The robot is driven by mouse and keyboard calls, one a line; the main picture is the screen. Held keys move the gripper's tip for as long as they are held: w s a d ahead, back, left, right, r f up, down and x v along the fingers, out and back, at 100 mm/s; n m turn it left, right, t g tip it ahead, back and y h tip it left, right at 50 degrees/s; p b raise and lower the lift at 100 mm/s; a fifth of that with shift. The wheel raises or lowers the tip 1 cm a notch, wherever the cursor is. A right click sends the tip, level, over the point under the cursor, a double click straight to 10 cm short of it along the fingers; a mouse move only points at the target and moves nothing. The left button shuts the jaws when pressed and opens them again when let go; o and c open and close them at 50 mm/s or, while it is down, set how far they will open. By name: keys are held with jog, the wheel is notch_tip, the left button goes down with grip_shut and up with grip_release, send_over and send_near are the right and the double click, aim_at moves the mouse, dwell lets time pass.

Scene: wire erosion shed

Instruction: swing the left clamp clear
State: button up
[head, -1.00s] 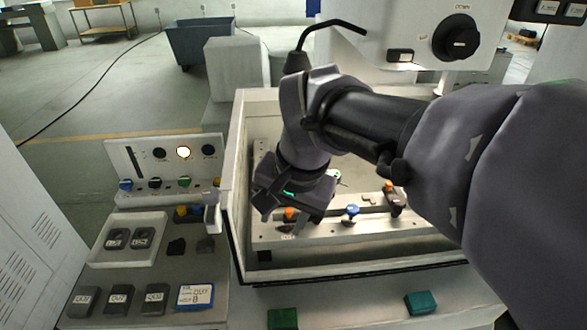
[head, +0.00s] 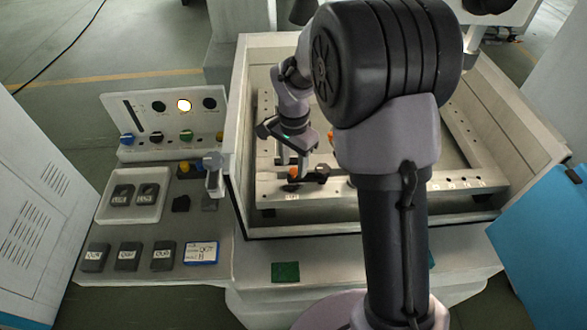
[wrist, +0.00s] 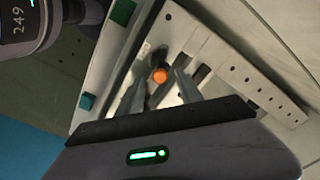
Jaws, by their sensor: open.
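The left clamp shows its orange knob (head: 294,172) on the front rail of the machine's tank in the head view, with a dark clamp body beside it. My gripper (head: 298,162) points down directly over this clamp. In the wrist view the orange knob (wrist: 159,75) lies between the tips of my open fingers (wrist: 158,82). I cannot tell whether the fingers touch it.
The tank wall (head: 237,110) rises close to the left of my gripper. A control panel (head: 170,125) stands left of it, above a shelf with a white tray (head: 134,212) and dark blocks. A green block (head: 285,272) lies in front. A blue panel (head: 550,240) is at the right.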

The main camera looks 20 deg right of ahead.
jog(key=shift+f, duration=0.8)
jog(key=shift+c, duration=0.2)
grip_shut()
dwell(0.7)
